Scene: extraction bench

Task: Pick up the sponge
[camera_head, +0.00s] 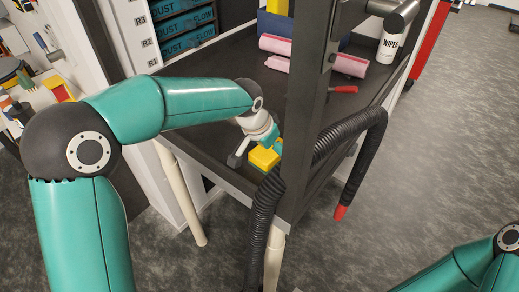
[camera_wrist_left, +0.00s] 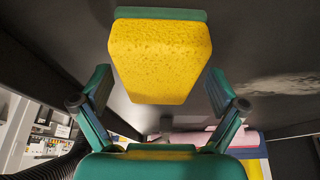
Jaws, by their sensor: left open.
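The sponge is a yellow block with a green layer on one side. In the head view the sponge (camera_head: 263,158) is on the dark bench top near its front edge, partly hidden by my left gripper (camera_head: 266,138). In the left wrist view the sponge (camera_wrist_left: 160,62) is large and close, in line with the gap of my left gripper (camera_wrist_left: 158,80). The two fingers stand apart, one on each side, with dark gaps between them and the sponge. The gripper is open and empty. My right arm shows at the lower right corner, but its gripper is out of frame.
A dark post (camera_head: 305,110) and a black ribbed hose (camera_head: 262,215) stand at the bench corner, close to the sponge. Pink rolls (camera_head: 345,65), a red-handled tool (camera_head: 343,89) and a white wipes tub (camera_head: 389,47) are farther back. Bare bench top (camera_head: 225,65) lies behind my left gripper.

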